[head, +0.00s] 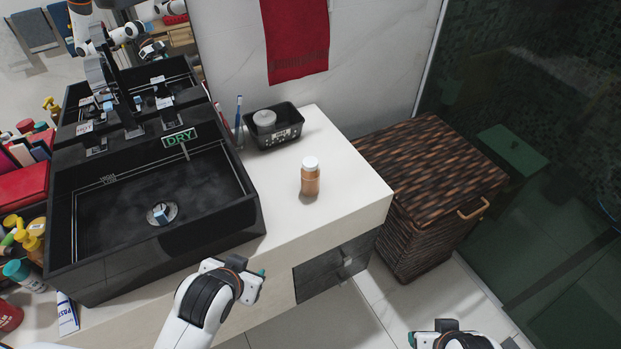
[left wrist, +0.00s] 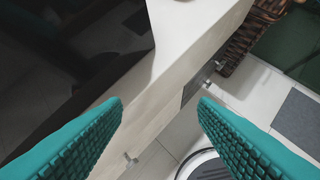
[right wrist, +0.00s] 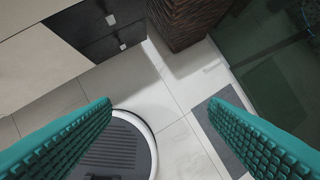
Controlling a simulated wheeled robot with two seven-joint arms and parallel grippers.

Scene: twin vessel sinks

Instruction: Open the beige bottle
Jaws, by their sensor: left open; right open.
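The beige bottle (head: 311,180) stands upright on the white countertop, right of the near sink. Its white cap (head: 311,163) is on top. My left gripper (head: 262,275) is in front of the counter's front edge, below and left of the bottle, apart from it. In the left wrist view its teal fingers (left wrist: 160,115) are spread with nothing between them. My right gripper (right wrist: 160,110) is low over the floor, right of the counter, and its teal fingers are also apart and empty. Neither wrist view shows the bottle.
A black vessel sink (head: 165,215) fills the counter's left part. A black tray (head: 273,127) with a grey round container stands behind the bottle. A woven hamper (head: 435,185) stands right of the counter. Dark drawers (head: 335,268) are below. The countertop around the bottle is clear.

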